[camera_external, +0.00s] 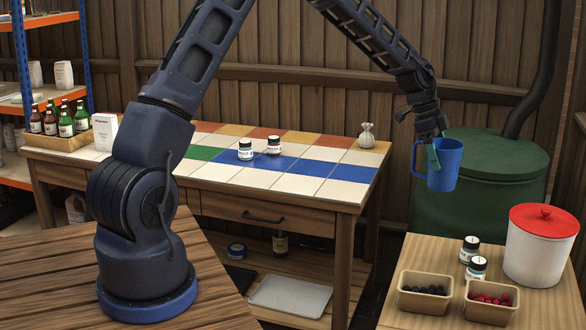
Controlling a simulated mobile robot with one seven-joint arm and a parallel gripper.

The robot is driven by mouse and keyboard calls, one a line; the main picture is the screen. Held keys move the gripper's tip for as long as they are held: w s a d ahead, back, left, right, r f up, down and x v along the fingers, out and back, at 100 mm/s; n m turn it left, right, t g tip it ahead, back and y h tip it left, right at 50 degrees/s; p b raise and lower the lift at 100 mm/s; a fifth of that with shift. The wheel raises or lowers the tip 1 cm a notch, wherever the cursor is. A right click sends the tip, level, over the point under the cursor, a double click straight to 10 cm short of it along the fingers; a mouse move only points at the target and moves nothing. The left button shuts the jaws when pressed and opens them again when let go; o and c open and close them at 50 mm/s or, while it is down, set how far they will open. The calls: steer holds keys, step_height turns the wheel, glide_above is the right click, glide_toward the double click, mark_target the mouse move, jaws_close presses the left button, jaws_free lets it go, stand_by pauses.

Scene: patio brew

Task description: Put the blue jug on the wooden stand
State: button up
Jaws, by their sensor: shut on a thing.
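The blue jug (446,166) hangs in the air at the right, upright, with its handle on the left side. My gripper (433,142) is above it, pointing down, and is shut on the jug at its rim. The fingertips are partly hidden against the jug. The jug is in front of a large green tank and above the level of the small wooden table at the lower right.
The small wooden table (421,261) bears a red-lidded white canister (538,252), two jars and two berry trays (424,296). The green tank (500,190) stands behind the jug.

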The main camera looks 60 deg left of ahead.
step_height(320, 180, down, 20)
steer(key=shift+r, duration=0.15)
stand_by(0.5)
steer(key=o, duration=1)
